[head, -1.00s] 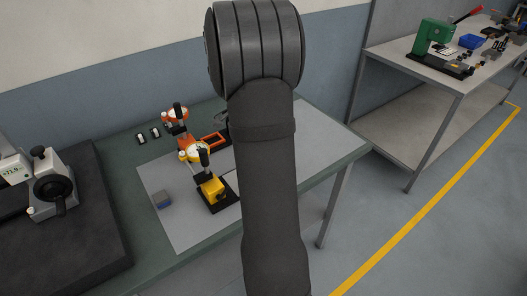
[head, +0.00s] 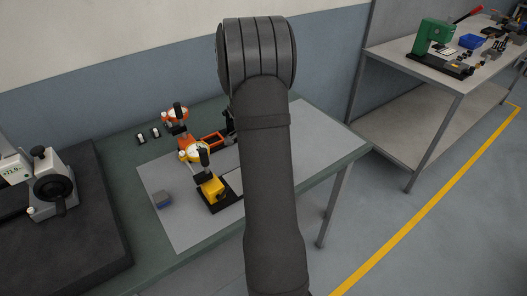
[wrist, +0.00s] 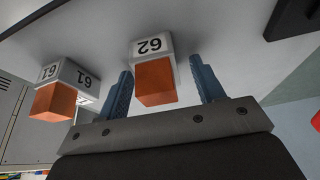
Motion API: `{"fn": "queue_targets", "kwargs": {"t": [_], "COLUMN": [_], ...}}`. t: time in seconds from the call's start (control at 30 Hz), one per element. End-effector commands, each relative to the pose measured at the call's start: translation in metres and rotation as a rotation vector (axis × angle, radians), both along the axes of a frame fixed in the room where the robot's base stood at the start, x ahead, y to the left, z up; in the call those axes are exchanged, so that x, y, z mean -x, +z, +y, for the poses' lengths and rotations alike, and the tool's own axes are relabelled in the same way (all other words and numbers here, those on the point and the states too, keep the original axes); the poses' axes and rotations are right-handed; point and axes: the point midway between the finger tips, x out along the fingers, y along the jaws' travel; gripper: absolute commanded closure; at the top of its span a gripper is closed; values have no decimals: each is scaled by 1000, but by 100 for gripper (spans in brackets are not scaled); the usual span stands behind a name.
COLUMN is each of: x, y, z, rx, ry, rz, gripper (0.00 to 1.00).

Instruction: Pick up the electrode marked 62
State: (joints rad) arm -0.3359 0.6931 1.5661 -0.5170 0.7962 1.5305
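The electrode marked 62 (wrist: 155,70) shows in the wrist view as an orange copper block on a white holder with a black "62". A second electrode, marked 61 (wrist: 62,88), stands to its left. My gripper (wrist: 161,66) is open, its two blue ribbed fingers pointing towards the electrode marked 62. That electrode appears between the fingers in the picture, with a clear gap on its right and almost none on its left. I cannot tell whether it lies level with the fingertips. In the head view my arm hides the gripper and both electrodes.
A dark slab with a machine (head: 52,185) is at left. The mat's right side looks clear.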

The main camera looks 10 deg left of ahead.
Motion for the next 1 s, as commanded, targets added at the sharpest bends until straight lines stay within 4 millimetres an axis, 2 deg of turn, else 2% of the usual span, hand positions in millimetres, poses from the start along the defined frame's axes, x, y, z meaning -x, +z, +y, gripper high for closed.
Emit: {"fn": "queue_targets", "kwargs": {"t": [0.03, 0.3, 0.73, 0.87, 1.0], "x": [0, 0, -1, -1, 0], "y": [0, 0, 9, 23, 47], "z": [0, 0, 1, 0, -3], "rx": [0, 0, -1, -1, -1], "ry": [0, 0, 1, 0, -2], "rz": [0, 0, -4, -5, -6], "gripper": [46, 99, 100, 100, 100]}}
